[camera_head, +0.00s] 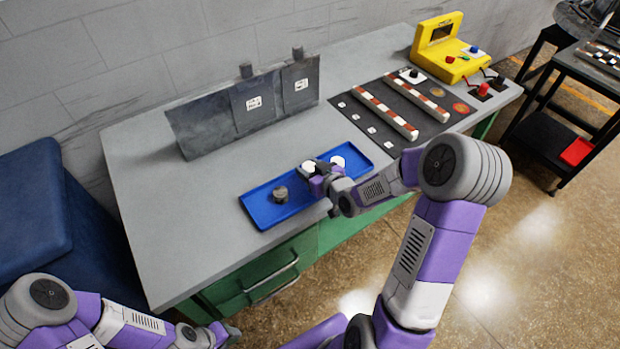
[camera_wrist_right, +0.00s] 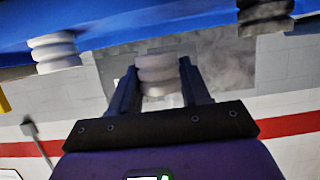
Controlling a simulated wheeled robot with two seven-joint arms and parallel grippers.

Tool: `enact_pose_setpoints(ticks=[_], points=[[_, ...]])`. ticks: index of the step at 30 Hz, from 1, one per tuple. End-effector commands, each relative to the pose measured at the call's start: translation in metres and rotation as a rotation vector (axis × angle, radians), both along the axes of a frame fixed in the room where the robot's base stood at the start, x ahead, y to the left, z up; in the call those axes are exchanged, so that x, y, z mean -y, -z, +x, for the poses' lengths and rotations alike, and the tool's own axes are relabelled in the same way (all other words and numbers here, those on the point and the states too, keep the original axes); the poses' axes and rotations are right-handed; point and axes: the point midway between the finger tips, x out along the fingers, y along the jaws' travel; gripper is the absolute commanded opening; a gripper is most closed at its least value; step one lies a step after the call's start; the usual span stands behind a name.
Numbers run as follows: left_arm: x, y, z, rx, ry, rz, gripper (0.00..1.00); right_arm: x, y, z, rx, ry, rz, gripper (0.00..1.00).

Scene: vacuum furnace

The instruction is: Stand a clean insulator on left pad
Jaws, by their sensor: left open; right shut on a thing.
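A blue tray (camera_head: 245,205) lies near the front of the grey bench. A dark, dirty-looking insulator (camera_head: 281,194) stands at its left end, and a white insulator (camera_head: 338,160) at its right end. My right gripper (camera_head: 314,176) is over the tray's middle, shut on a second white insulator (camera_head: 308,166). In the right wrist view this ribbed insulator (camera_wrist_right: 157,75) sits between the two fingers. The other white one (camera_wrist_right: 55,52) and the dark one (camera_wrist_right: 265,18) show on either side. My left gripper (camera_head: 228,333) is open and empty, low beside the bench. I cannot tell which surface is the left pad.
A grey upright plate (camera_head: 205,125) with two tagged panels stands behind the tray. A black mat (camera_head: 440,125) with two striped bars (camera_head: 385,112) lies to the right, and a yellow instrument box (camera_head: 435,50) stands beyond. The bench's left part is clear.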

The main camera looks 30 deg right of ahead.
Motion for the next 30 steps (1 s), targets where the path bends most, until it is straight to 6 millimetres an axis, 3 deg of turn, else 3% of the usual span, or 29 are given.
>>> enact_pose_setpoints(ticks=[6,18,19,21,24,30], points=[[0.000,0.014,0.000,0.000,0.000,0.000,0.43,0.000,0.037,0.000,-0.002,0.001,0.003,0.13],[0.000,0.017,0.000,0.000,0.000,0.000,0.43,0.000,0.040,0.000,0.000,0.001,0.000,0.13],[0.000,0.016,0.000,0.000,0.000,0.000,0.43,0.000,0.039,0.000,-0.001,0.001,0.000,0.51],[0.000,0.016,0.000,0.000,0.000,0.000,0.43,0.000,0.038,0.000,-0.001,0.001,0.000,0.62],[0.000,0.015,0.000,0.000,0.000,0.000,0.43,0.000,0.038,0.000,-0.001,0.001,0.000,0.73],[0.000,0.015,0.000,0.000,0.000,0.000,0.43,0.000,0.038,0.000,-0.001,0.001,0.000,0.73]])
